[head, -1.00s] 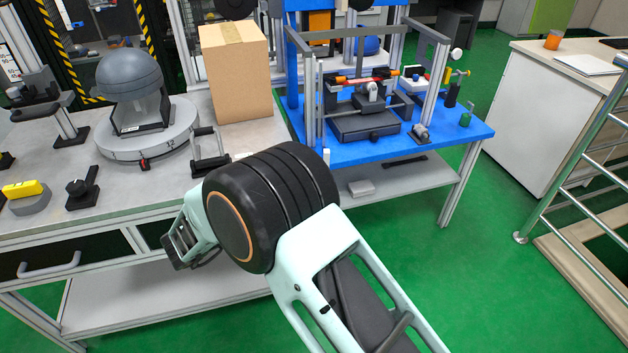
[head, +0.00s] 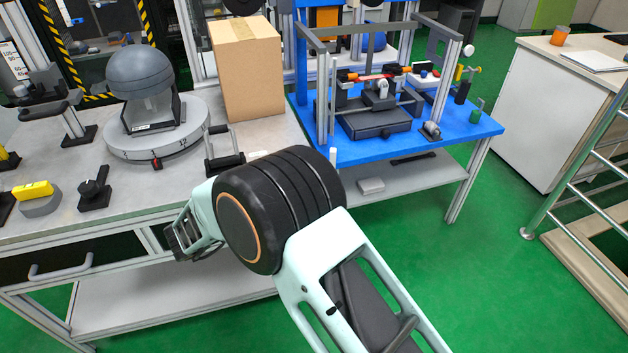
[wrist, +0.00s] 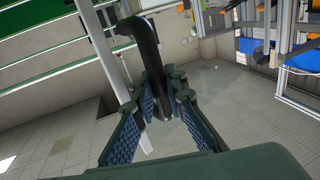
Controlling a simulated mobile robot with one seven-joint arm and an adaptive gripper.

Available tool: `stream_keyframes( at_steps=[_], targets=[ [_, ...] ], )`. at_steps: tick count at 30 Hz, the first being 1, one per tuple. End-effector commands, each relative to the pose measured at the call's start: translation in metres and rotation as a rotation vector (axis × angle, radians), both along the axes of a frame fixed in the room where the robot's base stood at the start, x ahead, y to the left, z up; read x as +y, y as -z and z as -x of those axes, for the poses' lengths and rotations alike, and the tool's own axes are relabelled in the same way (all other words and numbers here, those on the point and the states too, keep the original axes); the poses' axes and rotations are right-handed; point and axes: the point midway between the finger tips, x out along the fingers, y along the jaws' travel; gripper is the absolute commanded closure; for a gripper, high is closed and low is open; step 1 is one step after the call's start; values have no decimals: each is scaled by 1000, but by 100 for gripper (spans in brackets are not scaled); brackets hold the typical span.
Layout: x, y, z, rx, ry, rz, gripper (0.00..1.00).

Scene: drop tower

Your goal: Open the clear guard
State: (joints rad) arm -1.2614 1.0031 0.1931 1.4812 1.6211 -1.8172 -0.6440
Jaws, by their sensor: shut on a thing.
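In the wrist view, my gripper (wrist: 166,98) has its fingers closed around a dark, curved bar-like handle (wrist: 148,38). In the head view, my gripper (head: 182,242) shows small and dark at the left end of my arm, in front of the bench. What it holds is not clear there. A grey upright frame (head: 322,100) stands around the device on the blue table (head: 345,152). Clear panes are hard to make out, so I cannot tell exactly where the clear guard lies or whether the handle belongs to it.
A cardboard box (head: 245,75) and a grey dome on a round base (head: 140,75) stand on the grey bench (head: 130,180). A drawer handle (head: 60,266) sticks out at the front left. A metal railing (head: 575,165) stands at right. Green floor lies open between.

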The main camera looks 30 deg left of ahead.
Motion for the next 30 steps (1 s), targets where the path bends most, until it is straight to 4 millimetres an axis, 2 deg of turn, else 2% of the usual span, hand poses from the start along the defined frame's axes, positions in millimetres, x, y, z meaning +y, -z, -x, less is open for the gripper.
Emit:
stream_keyframes(
  at_steps=[1,6,7,12,23,26,30],
  targets=[
    [-1,4,5,11,2,7,100],
    [-1,4,5,11,2,7,100],
    [-1,4,5,11,2,7,88],
    [-1,3,4,7,2,5,70],
    [2,1,7,5,2,1,70],
    [7,2,19,6,0,1,70],
    [18,2,47,6,-1,1,70]
  ],
)
